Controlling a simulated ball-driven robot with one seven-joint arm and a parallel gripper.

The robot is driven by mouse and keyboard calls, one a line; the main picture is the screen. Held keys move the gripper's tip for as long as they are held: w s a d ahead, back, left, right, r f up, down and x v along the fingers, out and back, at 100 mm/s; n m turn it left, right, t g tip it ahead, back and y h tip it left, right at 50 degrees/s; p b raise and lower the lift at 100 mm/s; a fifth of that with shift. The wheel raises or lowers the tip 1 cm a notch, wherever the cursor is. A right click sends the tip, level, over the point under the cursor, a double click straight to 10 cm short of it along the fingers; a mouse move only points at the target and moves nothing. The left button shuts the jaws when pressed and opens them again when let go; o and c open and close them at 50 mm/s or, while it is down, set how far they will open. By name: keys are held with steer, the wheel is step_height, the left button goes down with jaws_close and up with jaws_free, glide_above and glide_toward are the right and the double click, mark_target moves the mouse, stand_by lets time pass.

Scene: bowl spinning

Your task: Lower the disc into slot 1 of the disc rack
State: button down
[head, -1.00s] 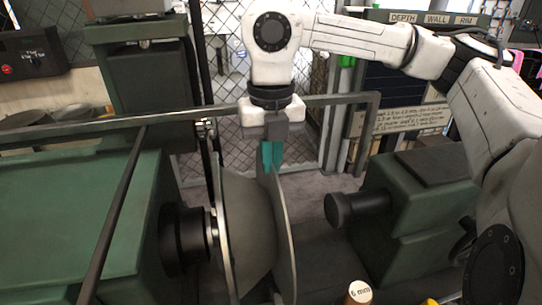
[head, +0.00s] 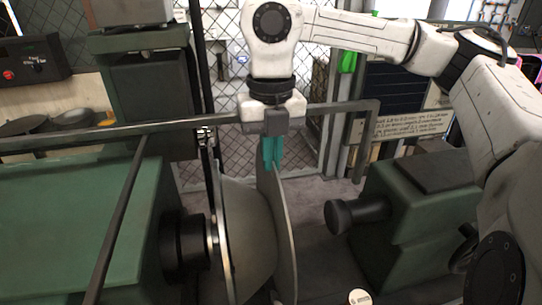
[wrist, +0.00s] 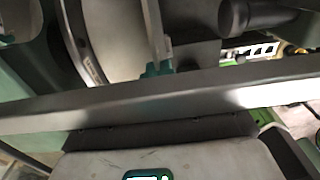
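My gripper (head: 272,152), with teal fingertips, is shut on the top edge of a thin grey disc (head: 285,235). The disc hangs upright and nearly edge-on just right of a grey bowl-shaped form (head: 246,225) on the machine. I cannot tell whether the two touch. In the wrist view the teal fingertips (wrist: 157,70) sit at the end of the disc's narrow edge (wrist: 153,30). The disc's lower end runs to the bottom of the head view. I cannot make out the disc rack or slot 1.
A black chuck (head: 186,240) stands left of the bowl form and a green tailstock (head: 400,230) to the right. A grey bar (head: 330,108) crosses near my gripper and also spans the wrist view (wrist: 120,100). A pale-topped cylinder (head: 360,297) stands at bottom right.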

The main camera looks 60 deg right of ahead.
steer(key=shift+r, duration=0.45)
steer(key=shift+r+p, duration=1.25)
steer(key=shift+r, duration=1.15)
